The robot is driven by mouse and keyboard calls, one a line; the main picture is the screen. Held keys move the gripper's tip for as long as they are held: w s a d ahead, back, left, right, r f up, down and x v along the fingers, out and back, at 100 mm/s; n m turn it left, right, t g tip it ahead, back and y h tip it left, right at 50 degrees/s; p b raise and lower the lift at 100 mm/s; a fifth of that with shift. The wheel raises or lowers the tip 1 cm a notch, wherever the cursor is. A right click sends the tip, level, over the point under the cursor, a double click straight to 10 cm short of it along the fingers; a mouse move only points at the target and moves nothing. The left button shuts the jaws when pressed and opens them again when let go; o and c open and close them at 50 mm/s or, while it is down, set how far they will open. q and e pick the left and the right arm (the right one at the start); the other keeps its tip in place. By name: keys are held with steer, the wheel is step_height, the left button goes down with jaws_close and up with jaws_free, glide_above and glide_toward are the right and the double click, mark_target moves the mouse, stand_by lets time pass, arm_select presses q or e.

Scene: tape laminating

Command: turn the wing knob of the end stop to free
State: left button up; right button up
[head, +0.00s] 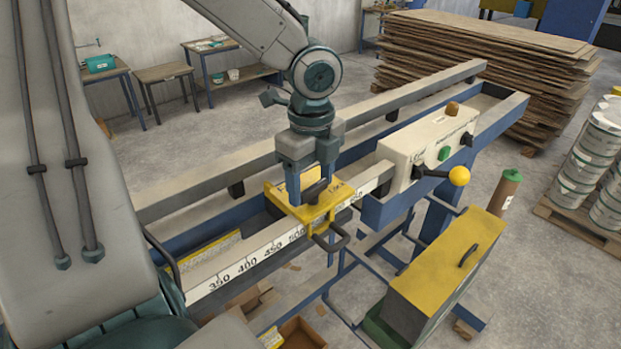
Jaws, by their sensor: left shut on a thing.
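I cannot tell from this view whether the knob is at free or locked. My right gripper is not in view.
A white control box (425,145) with a green button and a yellow-balled lever (459,176) stands right of the end stop. A yellow-topped case (450,265) is at the front right. Stacked boards (480,75) and a pallet of pails (590,160) stand beyond.

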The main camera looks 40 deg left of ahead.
arm_select(q)
steer(key=n, duration=0.5)
steer(key=shift+r, duration=0.1)
steer(key=n, duration=0.3)
steer(key=shift+w+n, duration=0.1)
steer(key=shift+n, duration=0.2)
steer(key=n, duration=0.4)
steer(key=shift+d+n, duration=0.1)
steer(key=shift+n, duration=2)
steer(key=shift+r, duration=0.1)
steer(key=o, duration=1)
steer(key=shift+c, duration=0.2)
